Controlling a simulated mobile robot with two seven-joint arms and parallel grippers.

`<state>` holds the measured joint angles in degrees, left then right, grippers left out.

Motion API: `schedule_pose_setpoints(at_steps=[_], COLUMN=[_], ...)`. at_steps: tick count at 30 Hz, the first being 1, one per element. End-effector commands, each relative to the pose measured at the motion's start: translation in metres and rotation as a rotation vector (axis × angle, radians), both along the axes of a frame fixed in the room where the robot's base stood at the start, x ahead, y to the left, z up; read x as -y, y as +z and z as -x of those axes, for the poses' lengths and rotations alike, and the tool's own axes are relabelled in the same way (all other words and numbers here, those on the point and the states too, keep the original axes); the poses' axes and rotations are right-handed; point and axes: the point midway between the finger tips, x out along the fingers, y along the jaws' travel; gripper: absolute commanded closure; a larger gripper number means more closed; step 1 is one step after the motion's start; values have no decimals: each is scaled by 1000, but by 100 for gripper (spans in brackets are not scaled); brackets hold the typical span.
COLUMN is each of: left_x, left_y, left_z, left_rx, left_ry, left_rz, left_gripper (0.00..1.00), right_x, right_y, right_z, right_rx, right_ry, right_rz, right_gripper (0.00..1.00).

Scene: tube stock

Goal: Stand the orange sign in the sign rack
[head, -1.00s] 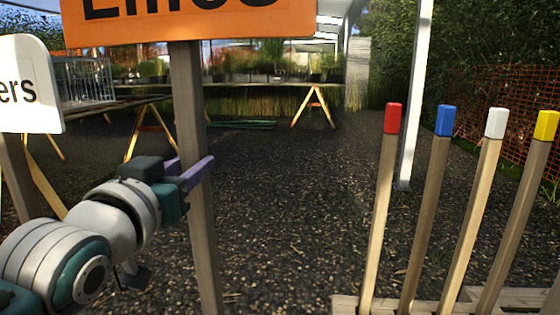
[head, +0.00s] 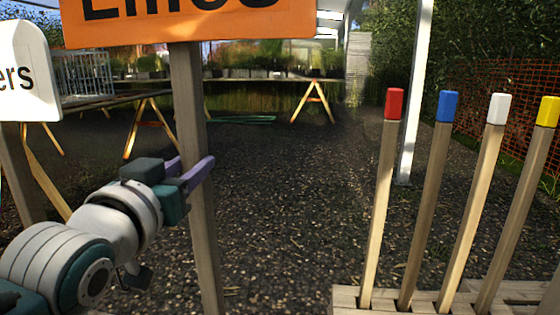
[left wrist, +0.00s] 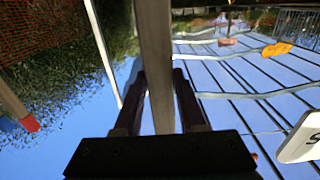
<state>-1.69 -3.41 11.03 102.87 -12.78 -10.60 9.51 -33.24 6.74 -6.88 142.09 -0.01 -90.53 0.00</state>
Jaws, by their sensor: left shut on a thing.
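The orange sign (head: 190,28) has black lettering cut off by the top edge of the head view. Its wooden post (head: 190,110) runs down nearly upright, leaning slightly, and its foot is below the frame. My left gripper (head: 190,177) is shut on the post at mid-height. The left wrist view shows the post (left wrist: 155,45) between the two fingers (left wrist: 158,95). The wooden rack (head: 345,297) is at the lower right, apart from the sign, with several posts standing in it. My right gripper is not in view.
The rack posts have red (head: 394,103), blue (head: 447,106), white (head: 496,108) and yellow (head: 548,110) tops. A white sign (head: 25,75) stands at the left. A white pole (head: 415,90) rises behind the rack. Bare gravel (head: 285,210) lies between sign and rack.

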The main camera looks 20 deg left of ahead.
Motion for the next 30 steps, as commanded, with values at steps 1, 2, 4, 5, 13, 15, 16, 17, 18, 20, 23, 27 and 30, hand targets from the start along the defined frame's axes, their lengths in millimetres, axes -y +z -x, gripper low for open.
schedule_pose_setpoints(at_steps=[1,2,4,5,13,15,16,17,18,20,23,27,30], left_x=[0,0,0,0,0,0,0,0,0,0,0,0,0], left_y=[-1,-2,-5,-6,-18,-21,-22,-23,-24,-25,-25,-25,-25], left_z=[0,0,0,0,0,0,0,0,0,0,0,0,0], left_rx=[6,6,7,6,5,6,6,6,6,6,6,6,6], left_ry=[0,0,0,0,0,0,0,0,0,0,0,0,0], left_rz=[0,-1,-2,-1,-1,-1,-1,-1,-1,-1,-1,-1,-1], left_gripper=[100,100,100,100,100,100,100,100,100,100,100,100,100], right_x=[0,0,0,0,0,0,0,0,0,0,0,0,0], right_y=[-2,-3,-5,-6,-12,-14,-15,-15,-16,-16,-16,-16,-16], right_z=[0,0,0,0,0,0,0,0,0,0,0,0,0], right_rx=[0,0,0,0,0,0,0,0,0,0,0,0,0], right_ry=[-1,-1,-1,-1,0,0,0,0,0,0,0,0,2], right_rz=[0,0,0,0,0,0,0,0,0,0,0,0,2], right_gripper=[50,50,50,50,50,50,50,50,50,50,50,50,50])
